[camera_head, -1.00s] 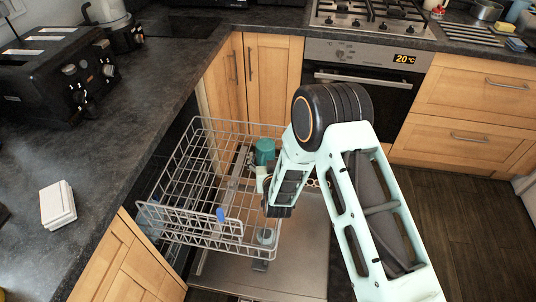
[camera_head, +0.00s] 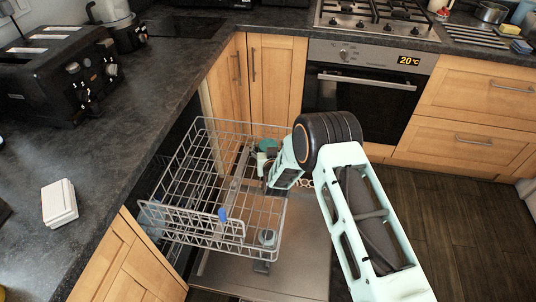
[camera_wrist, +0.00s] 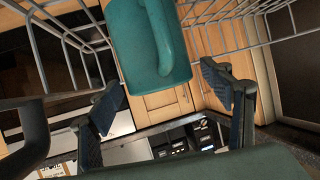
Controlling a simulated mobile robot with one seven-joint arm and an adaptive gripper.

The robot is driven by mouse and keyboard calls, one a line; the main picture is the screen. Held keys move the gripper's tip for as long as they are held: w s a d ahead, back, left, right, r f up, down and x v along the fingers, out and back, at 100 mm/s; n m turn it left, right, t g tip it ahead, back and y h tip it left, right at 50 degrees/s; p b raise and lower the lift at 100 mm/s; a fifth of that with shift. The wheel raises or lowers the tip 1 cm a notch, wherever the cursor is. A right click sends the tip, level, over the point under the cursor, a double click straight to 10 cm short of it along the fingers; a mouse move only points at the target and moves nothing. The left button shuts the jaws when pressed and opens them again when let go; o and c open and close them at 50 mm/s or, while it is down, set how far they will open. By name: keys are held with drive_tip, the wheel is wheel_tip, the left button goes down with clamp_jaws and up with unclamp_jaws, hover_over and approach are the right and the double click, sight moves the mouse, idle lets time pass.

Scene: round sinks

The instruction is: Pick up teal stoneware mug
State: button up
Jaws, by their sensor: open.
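The teal stoneware mug (camera_head: 267,145) is at the right side of the wire dishwasher rack (camera_head: 170,189), partly hidden by my arm and gripper. In the wrist view the mug (camera_wrist: 132,45) fills the top middle, with its handle (camera_wrist: 168,38) facing the camera. My gripper (camera_wrist: 165,93) is open, its two dark finger pads spread apart with nothing between them. The mug shows above and between the pads in that view, close by; no contact is visible. In the head view my gripper (camera_head: 266,172) is beside the mug, its fingertips hard to make out.
Wire rack bars surround the mug in the wrist view. A small grey item (camera_head: 267,238) sits at the rack's front right. The open dishwasher door (camera_head: 290,265) lies below. A counter with a black toaster (camera_head: 65,75) and a white box (camera_head: 59,203) is at left.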

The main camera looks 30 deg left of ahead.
drive_tip(key=shift+w+a+f, duration=0.1)
drive_tip(key=shift+w+a, duration=0.05)
drive_tip(key=shift+w, duration=0.05)
drive_tip(key=shift+c, duration=0.2)
drive_tip(key=c, duration=1.5)
